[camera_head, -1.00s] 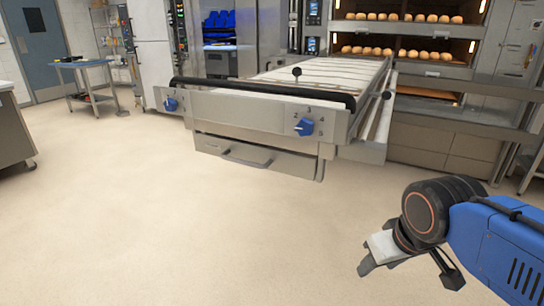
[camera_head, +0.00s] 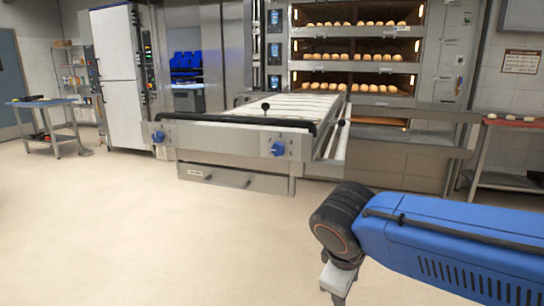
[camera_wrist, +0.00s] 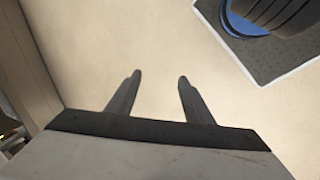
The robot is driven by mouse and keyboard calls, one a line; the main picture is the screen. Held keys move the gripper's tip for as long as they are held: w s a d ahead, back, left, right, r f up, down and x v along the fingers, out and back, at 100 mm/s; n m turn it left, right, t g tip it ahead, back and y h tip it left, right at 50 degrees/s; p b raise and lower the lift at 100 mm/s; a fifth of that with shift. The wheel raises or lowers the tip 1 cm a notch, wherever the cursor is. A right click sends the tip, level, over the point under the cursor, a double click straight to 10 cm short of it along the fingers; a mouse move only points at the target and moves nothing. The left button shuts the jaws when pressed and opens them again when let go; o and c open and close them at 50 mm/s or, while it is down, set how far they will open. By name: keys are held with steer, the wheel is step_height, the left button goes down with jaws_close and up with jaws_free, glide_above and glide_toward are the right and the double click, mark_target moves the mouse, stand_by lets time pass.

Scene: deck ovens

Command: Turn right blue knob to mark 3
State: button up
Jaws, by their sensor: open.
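The right blue knob (camera_head: 278,149) sits on the right end of the front panel of a long steel loader (camera_head: 215,140). Marks around it are too small to read now. A second blue knob (camera_head: 158,137) is on the left end of the same panel. My gripper shows in the wrist view (camera_wrist: 158,88) with its two fingers apart and nothing between them, above the bare floor. In the head view my wrist hangs low in front of the loader, well short of the right knob; the fingertips are not clear there.
Deck ovens (camera_head: 360,60) with rows of bread stand behind the loader. A black bar (camera_head: 235,121) runs along the loader's front top edge, with a drawer (camera_head: 235,180) below. A table with a red top (camera_head: 515,122) stands at right. The floor (camera_head: 120,230) in front is clear.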

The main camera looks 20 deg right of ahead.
steer(key=w+a+r+n+t+h, duration=0.1)
steer(key=w+r+n+h, duration=0.25)
steer(key=r+n, duration=0.2)
steer(key=n+t+h, duration=0.4)
steer(key=n+t, duration=0.5)
steer(key=t, duration=0.2)
glide_toward(277, 151)
steer(key=shift+y, duration=0.25)
steer(key=shift+x, duration=4.15)
steer(key=shift+s+d+r, duration=0.1)
steer(key=shift+d+r, duration=0.05)
steer(key=c, duration=1)
